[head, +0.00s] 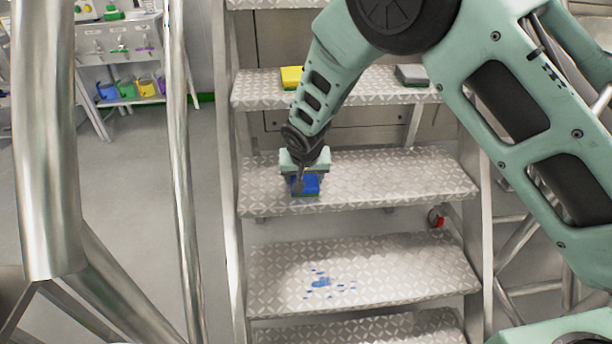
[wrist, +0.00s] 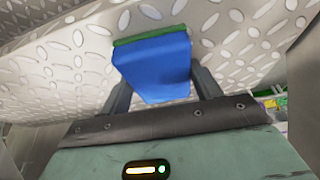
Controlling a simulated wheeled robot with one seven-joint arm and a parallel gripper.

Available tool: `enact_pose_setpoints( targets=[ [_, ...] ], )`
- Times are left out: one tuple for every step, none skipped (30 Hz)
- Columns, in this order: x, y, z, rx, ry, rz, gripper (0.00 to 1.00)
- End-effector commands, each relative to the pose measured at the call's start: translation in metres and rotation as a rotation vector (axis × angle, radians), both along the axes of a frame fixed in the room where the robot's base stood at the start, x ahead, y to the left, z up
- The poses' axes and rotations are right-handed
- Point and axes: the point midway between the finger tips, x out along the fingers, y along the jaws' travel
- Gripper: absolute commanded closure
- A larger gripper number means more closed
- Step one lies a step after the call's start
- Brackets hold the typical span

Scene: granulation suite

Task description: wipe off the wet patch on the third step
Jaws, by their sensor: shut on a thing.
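My gripper (head: 305,176) is shut on a blue sponge (head: 307,186) with a green underside. The sponge is at the left part of a metal tread (head: 400,178), near its front edge; I cannot tell whether it touches the tread. In the wrist view the sponge (wrist: 155,68) sits between both fingers, its green side towards the patterned metal. A blue splashed wet patch (head: 320,282) lies on the tread below (head: 400,275), left of its middle, apart from the gripper. No wet patch shows on the tread by the gripper, though the gripper and sponge hide part of it.
On the tread above, a yellow sponge (head: 291,76) lies left and a grey block (head: 412,74) right, with my arm between them. Metal side rails (head: 228,200) flank the stairs. A round red item (head: 436,218) is under the tread at right. A bench with coloured bins (head: 145,88) stands back left.

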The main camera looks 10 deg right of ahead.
Motion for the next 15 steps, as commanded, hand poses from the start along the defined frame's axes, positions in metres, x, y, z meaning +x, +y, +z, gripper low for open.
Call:
enact_pose_setpoints(
  targets=[
    [-0.004, 0.002, -0.001, 0.000, 0.008, 0.004, 0.55],
    [-0.004, 0.002, 0.001, 0.000, 0.008, 0.004, 0.55],
    [-0.003, 0.002, 0.004, -0.001, 0.007, 0.004, 0.55],
    [-0.003, 0.002, 0.007, -0.001, 0.007, 0.004, 0.55],
    [-0.003, 0.001, 0.011, -0.001, 0.006, 0.004, 0.55],
    [-0.003, 0.001, 0.015, -0.001, 0.005, 0.003, 0.55],
    [-0.002, 0.001, 0.019, -0.001, 0.004, 0.003, 0.55],
    [-0.002, 0.001, 0.022, -0.001, 0.004, 0.003, 0.55],
    [-0.002, 0.001, 0.026, -0.001, 0.003, 0.002, 0.55],
    [-0.002, 0.001, 0.030, -0.001, 0.003, 0.002, 0.55],
    [-0.001, 0.001, 0.033, -0.001, 0.002, 0.002, 0.55],
    [-0.001, 0.001, 0.037, 0.000, 0.002, 0.001, 0.55],
    [-0.001, 0.001, 0.040, 0.000, 0.002, 0.001, 0.55],
    [-0.001, 0.001, 0.043, 0.000, 0.002, 0.001, 0.55],
    [-0.001, 0.000, 0.047, 0.000, 0.001, 0.001, 0.55]
  ],
)
